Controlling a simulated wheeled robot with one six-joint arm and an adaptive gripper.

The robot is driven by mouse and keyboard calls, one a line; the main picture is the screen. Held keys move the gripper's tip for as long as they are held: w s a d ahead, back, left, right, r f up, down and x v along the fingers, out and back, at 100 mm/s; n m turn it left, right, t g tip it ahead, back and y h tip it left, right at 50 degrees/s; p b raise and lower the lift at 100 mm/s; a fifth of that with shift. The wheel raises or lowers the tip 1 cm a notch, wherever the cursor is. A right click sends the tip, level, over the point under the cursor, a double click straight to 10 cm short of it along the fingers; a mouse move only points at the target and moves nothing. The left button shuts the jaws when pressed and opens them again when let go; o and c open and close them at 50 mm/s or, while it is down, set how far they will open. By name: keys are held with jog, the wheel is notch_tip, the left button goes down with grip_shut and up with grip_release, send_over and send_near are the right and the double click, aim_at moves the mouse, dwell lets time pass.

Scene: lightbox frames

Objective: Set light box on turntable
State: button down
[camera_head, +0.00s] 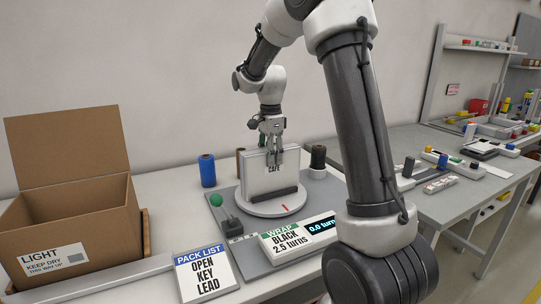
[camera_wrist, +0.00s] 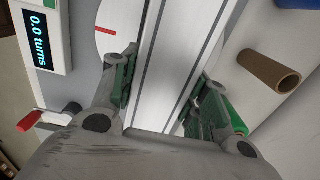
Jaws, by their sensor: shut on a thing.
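In the wrist view the box (camera_wrist: 178,60) runs between both finger pads. The turntable (camera_head: 272,208) is a white round disc with a red mark, directly under the box; its disc also shows in the wrist view (camera_wrist: 112,18). A dark bar (camera_head: 273,194) lies along the box's lower front. The box's bottom is at the disc, but I cannot tell whether it rests there or hovers slightly.
An open cardboard carton (camera_head: 75,215) marked LIGHT stands at left. A blue roll (camera_head: 207,170), a black roll (camera_head: 318,157) and a green-knobbed lever (camera_head: 217,201) are near the turntable. The wrap sign (camera_head: 290,240) and its display reading 0.0 turns stand in front, beside the pack list (camera_head: 206,274).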

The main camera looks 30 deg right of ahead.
jog(key=c, duration=0.8)
grip_release()
jog(key=shift+o, duration=0.2)
notch_tip(320, 180, up, 11)
jog(key=shift+r, duration=0.2)
jog(key=s+r+n+t, duration=0.1)
jog(key=s+r+n, duration=0.1)
jog(key=s+n, duration=0.5)
jog(key=s+r+n+t, duration=0.1)
jog(key=s+r+n, duration=0.15)
jog(key=s, duration=0.95)
jog(key=s+f+n+t, duration=0.2)
jog(key=s+f+n, duration=0.4)
jog(key=s, duration=0.5)
jog(key=shift+s+a+f+n, duration=0.25)
jog(key=shift+a+f+n, duration=0.1)
jog(key=shift+n, duration=0.9)
